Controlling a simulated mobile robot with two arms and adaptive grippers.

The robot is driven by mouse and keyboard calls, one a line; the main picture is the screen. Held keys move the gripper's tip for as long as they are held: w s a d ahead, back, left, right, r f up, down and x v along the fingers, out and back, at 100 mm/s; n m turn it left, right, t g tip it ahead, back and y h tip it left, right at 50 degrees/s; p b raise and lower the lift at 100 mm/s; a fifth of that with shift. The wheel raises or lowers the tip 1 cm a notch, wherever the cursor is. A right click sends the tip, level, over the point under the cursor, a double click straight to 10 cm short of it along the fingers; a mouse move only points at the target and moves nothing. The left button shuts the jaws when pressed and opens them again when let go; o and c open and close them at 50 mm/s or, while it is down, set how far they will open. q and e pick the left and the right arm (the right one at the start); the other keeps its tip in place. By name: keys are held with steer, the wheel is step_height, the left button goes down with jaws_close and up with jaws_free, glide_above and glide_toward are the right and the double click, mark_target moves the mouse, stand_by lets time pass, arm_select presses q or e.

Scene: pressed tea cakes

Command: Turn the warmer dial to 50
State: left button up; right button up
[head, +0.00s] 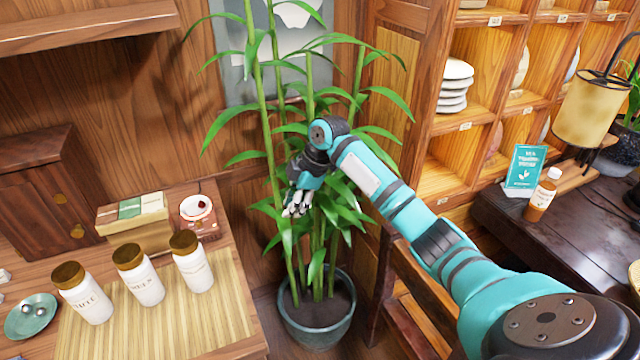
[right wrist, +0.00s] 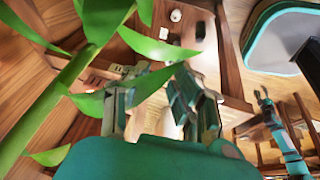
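A small dark red box with a white ring-shaped top (head: 197,208) stands at the back right of the left table. It may be the warmer; no dial or number can be read on it. My right gripper (head: 297,203) is in front of the tall plant, to the right of this box and apart from it. Its fingers are spread with a gap between them, and they also show in the right wrist view (right wrist: 158,115), empty. My left gripper is outside the head view. A small teal arm with a dark end (right wrist: 265,100) shows in the right wrist view, too small to read.
The bamboo-like plant (head: 318,312) stands in a pot beside the table, its leaves around my right gripper. Several white jars (head: 193,270) stand on a bamboo mat (head: 185,325). A box of packets (head: 135,220) is left of the red box. Shelves and a dark table are right.

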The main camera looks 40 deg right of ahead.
steer(key=w+d+f+m+t+h, duration=0.1)
steer(key=w+d+m+t+h, duration=0.2)
steer(key=d, duration=0.7)
steer(key=shift+w+d+m+t, duration=0.35)
steer(key=shift+w+m+t, duration=0.25)
steer(key=shift+m, duration=0.6)
steer(key=shift+s+f, duration=0.1)
steer(key=shift+f, duration=0.05)
steer(key=s+a+f+m+g, duration=0.1)
steer(key=s+a+f+m, duration=0.1)
steer(key=s+f, duration=0.75)
steer(key=s+a+f+m+g+h, duration=0.15)
steer(key=s+f, duration=0.25)
steer(key=f, duration=1.1)
steer(key=s+a+f+m+g, duration=0.15)
steer(key=s+f, duration=0.45)
steer(key=f, duration=0.6)
steer(key=s+a+f, duration=0.5)
steer(key=s, duration=0.7)
steer(key=s+a+f+m+g, duration=0.1)
steer(key=s+a+f, duration=0.3)
steer(key=s, duration=0.9)
steer(key=s+a+f+g, duration=0.1)
steer(key=s+a+f, duration=0.4)
steer(key=s, duration=0.7)
step_height(320, 180, down, 2)
steer(key=shift+s+a+f+m+y, duration=0.2)
steer(key=shift+s+a+m+y, duration=0.1)
steer(key=shift+m+y, duration=0.15)
